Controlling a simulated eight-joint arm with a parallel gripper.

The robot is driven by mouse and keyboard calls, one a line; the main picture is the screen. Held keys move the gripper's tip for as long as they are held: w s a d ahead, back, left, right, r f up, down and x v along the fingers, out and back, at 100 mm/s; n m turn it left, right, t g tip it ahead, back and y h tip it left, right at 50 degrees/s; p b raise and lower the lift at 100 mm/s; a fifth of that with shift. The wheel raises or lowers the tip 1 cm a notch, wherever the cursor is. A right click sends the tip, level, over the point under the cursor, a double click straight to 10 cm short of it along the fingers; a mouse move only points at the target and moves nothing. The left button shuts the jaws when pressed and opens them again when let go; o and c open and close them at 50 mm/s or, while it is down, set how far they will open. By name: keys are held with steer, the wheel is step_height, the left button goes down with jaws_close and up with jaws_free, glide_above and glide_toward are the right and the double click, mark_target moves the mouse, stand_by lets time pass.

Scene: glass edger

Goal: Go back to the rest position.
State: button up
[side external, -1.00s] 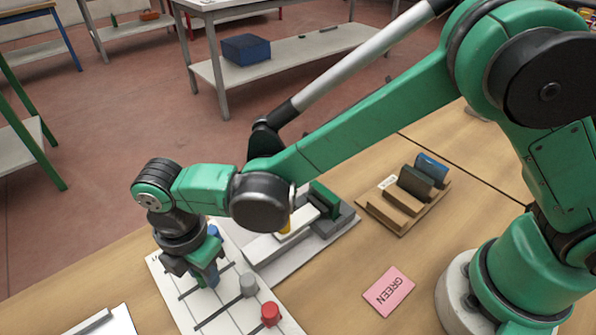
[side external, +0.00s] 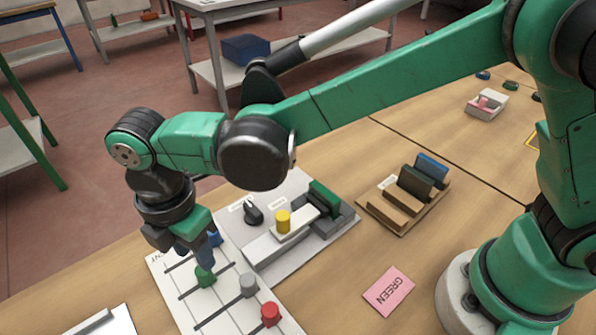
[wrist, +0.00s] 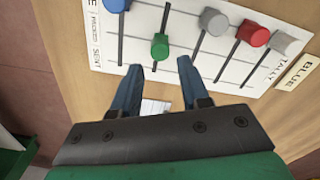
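My gripper (side external: 203,250) hangs over the white tally board (side external: 207,317) in the side view. In the wrist view its two blue fingers (wrist: 160,66) are spread apart with nothing between them, so it is open and empty. A green knob (side external: 205,276) sits on the board just below the fingers; it also shows beyond the fingertips in the wrist view (wrist: 160,47). Grey (side external: 249,285) and red (side external: 270,314) knobs stand to its right on the board's slots. The wrist view also shows a blue knob (wrist: 117,5).
Behind the board is a grey fixture (side external: 335,224) with a yellow cylinder (side external: 283,222) and a black dial (side external: 253,212). A wooden rack (side external: 400,220) holds coloured plates. A pink GREEN card (side external: 388,291) lies flat on the table. Bare table surrounds the card.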

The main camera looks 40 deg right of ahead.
steer(key=shift+r, duration=0.2)
steer(key=s+d+r+m+t, duration=0.1)
steer(key=d+r+m+t, duration=0.2)
steer(key=d+m, duration=0.8)
steer(key=s+d+r+m+t, duration=0.1)
steer(key=d+r+m+t, duration=0.2)
steer(key=d+m, duration=0.8)
steer(key=shift+s+d+r+t, duration=0.4)
steer(key=shift+d+t, duration=0.2)
steer(key=shift+d, duration=1.9)
